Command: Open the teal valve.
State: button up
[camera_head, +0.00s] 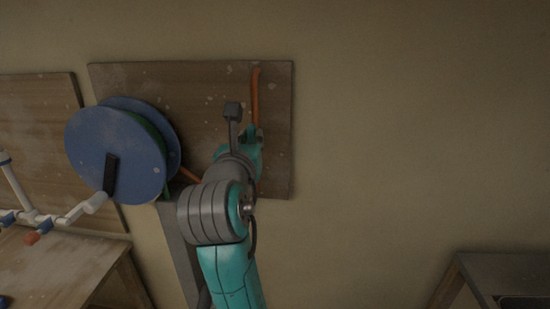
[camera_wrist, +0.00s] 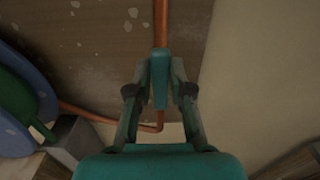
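The teal valve handle (camera_wrist: 160,78) is upright in the wrist view, in line with the copper pipe (camera_wrist: 161,22) that runs above it. My gripper (camera_wrist: 161,68) has one finger on each side of the handle, with the fingertips close to it. I cannot tell whether both fingers touch it. In the head view my gripper (camera_head: 250,138) is in front of the board, at the lower end of the pipe (camera_head: 255,95). My wrist and arm hide most of the valve there.
The pipe is fixed to a wooden board (camera_head: 185,82) on a plain wall. A blue hose reel (camera_head: 115,150) with a black handle sits left of my arm. White pipework (camera_head: 70,212) stands by a wooden table (camera_head: 60,265). The wall to the right is clear above a dark-topped unit (camera_head: 500,268).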

jog(key=o, duration=0.3)
jog(key=shift+s+a, duration=0.1)
jog(key=shift+s, duration=0.05)
jog(key=shift+s+a, duration=0.35)
jog(key=shift+s, duration=1.55)
jog(key=shift+s+a, duration=0.4)
jog(key=shift+s, duration=1.55)
jog(key=shift+s+a, duration=0.35)
jog(key=shift+s, duration=1.55)
